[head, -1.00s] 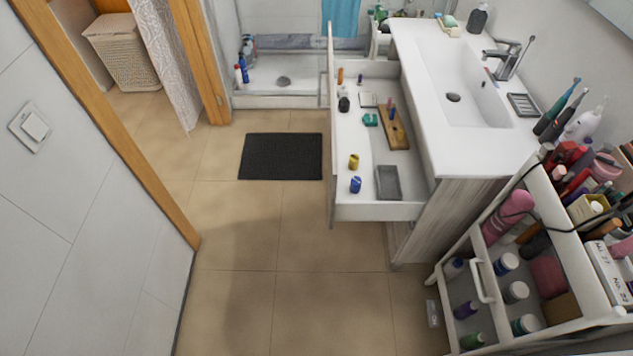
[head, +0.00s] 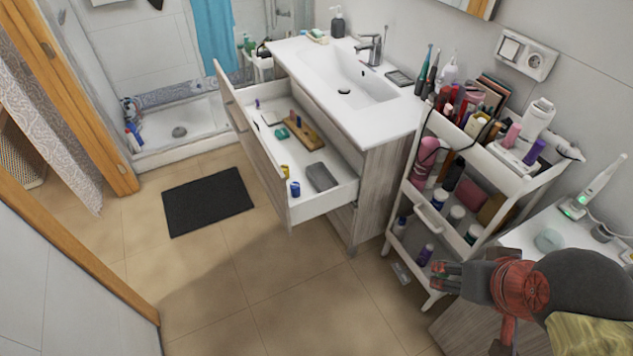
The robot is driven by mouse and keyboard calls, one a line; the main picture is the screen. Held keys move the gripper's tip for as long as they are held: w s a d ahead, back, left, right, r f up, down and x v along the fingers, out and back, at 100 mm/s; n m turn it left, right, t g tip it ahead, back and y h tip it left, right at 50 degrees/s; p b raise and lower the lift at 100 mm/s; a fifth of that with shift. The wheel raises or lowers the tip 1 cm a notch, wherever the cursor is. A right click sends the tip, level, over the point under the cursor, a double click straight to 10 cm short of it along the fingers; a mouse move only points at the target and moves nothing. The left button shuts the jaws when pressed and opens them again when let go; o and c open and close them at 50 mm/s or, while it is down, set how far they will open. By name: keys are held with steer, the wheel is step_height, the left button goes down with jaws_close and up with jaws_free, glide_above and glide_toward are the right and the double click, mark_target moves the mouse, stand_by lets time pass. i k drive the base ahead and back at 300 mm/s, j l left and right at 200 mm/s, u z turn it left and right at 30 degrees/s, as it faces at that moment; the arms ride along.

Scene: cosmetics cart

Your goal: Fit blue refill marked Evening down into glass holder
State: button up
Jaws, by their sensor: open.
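A small blue cylinder (head: 295,188) stands in the front end of the open drawer, close to its front panel; no marking is readable at this size. A small yellow cylinder (head: 285,171) is just behind it. Another small blue piece (head: 298,121) stands on the wooden tray (head: 311,137) in the drawer. A pale green glass-like round vessel (head: 549,240) sits on the white surface at right; I cannot tell whether it is the glass holder. My gripper (head: 440,277) is at lower right, open and empty, pointing left, well away from the drawer.
The drawer (head: 250,150) juts out from the washbasin cabinet and also holds a grey box (head: 321,177) and a teal item (head: 281,133). A crowded white cart (head: 437,222) stands between drawer and gripper. The floor around the dark mat (head: 207,201) is clear.

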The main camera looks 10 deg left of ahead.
mark_target(549, 240)
steer(key=u, duration=0.9)
steer(key=z, duration=2)
steer(key=u, duration=1.9)
steer(key=i+j, duration=0.1)
steer(key=i, duration=0.35)
steer(key=i+j+z, duration=0.1)
steer(key=i, duration=0.35)
steer(key=i+j, duration=0.2)
steer(key=i, duration=0.3)
steer(key=i+j, duration=0.15)
steer(key=i, duration=0.3)
steer(key=z, duration=0.05)
